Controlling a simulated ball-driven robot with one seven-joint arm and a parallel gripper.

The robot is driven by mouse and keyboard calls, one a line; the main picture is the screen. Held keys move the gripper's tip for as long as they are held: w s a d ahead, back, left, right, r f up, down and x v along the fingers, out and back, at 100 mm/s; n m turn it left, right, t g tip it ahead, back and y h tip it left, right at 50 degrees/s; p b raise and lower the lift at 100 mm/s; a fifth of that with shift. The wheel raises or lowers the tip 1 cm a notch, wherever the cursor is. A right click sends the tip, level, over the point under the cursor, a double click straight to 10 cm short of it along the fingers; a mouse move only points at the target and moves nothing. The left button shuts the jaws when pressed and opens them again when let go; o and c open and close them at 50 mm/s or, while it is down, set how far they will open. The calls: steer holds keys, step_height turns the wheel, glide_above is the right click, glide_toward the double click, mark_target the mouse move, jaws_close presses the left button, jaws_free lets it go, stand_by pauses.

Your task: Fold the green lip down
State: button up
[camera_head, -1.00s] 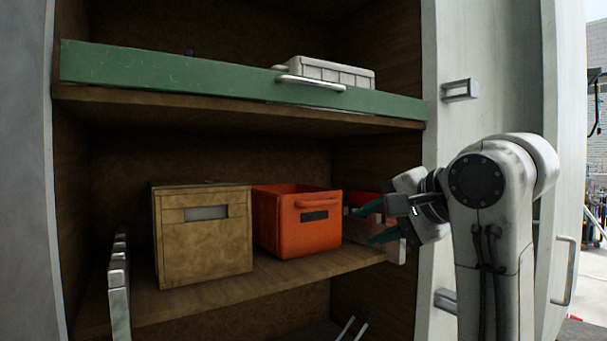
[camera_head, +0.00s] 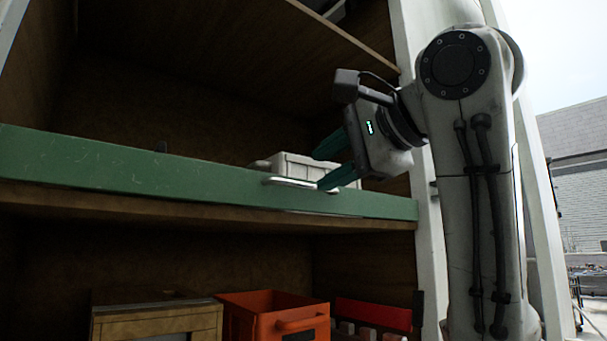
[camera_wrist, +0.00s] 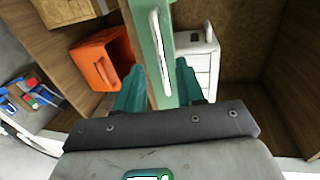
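The green lip (camera_head: 130,174) stands upright along the front edge of the upper shelf, with a metal bar handle (camera_head: 290,182) on its face. In the wrist view the lip (camera_wrist: 149,40) and its handle (camera_wrist: 160,45) run between my fingers. My gripper (camera_head: 326,166) is open at the right part of the lip, close to the handle's right end. In the wrist view its two teal fingers (camera_wrist: 159,88) stand apart on either side of the lip. I cannot tell whether either finger touches the lip or handle.
A pale grey case (camera_head: 296,165) lies on the upper shelf just behind the lip. On the shelf below stand a wooden box (camera_head: 155,318), an orange bin (camera_head: 262,308) and a red item (camera_head: 372,312). The upper shelf's left side looks mostly clear.

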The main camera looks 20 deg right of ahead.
mark_target(301, 184)
steer(key=p+x, duration=0.2)
steer(key=x, duration=0.4)
steer(key=shift+w, duration=0.2)
steer(key=shift+c, duration=0.5)
jaws_close()
